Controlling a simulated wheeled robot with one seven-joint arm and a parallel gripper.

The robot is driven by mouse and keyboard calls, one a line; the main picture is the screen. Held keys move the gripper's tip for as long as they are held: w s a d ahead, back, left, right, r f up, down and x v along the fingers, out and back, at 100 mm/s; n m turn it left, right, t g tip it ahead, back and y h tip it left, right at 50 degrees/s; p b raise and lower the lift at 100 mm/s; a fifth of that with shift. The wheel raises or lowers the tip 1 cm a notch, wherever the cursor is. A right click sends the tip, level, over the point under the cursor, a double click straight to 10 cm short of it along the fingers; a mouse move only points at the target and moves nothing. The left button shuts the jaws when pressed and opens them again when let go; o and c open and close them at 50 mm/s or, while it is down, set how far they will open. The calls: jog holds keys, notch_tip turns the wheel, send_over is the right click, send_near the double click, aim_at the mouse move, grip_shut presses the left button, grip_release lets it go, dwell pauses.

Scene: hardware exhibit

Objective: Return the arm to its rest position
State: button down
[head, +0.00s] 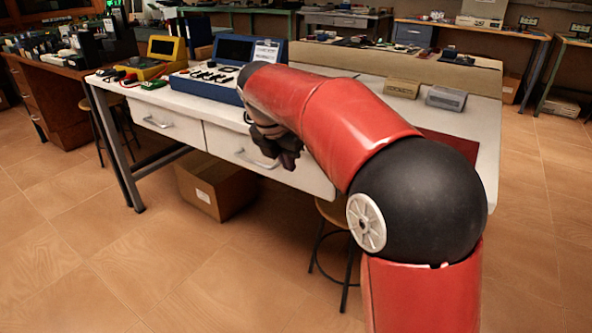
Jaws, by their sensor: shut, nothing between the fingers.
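My red and black arm reaches from the lower right up and left across the head view, bent at a large black joint. My gripper (288,158) hangs at the arm's far end, in front of the white workbench's (325,185) drawer front. It is dark and partly hidden by my own arm. It looks shut, with nothing seen in it. I cannot tell whether it touches the drawer front.
A cardboard box (212,185) and a stool (332,213) are underneath. The tiled floor (110,270) at left is clear.

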jog(key=s+d+r+m, duration=0.4)
jog(key=s+r+m, duration=0.1)
jog(key=s+m, duration=0.25)
jog(key=s+d+f+m+y, duration=0.1)
jog(key=s+d+f+m, duration=0.1)
jog(key=s+m, duration=0.5)
jog(key=s+d+f+m+t+y, duration=0.1)
jog(key=s+d+f+m, duration=0.2)
jog(key=s+f+m, duration=0.2)
jog(key=s+d+f+m+t, duration=0.1)
jog(key=s+d+f+m, duration=0.1)
jog(key=s+m, duration=0.6)
jog(key=shift+s+d+f+m+y, duration=0.35)
jog(key=shift+s+d+f+y, duration=0.05)
jog(key=shift+s+f, duration=0.55)
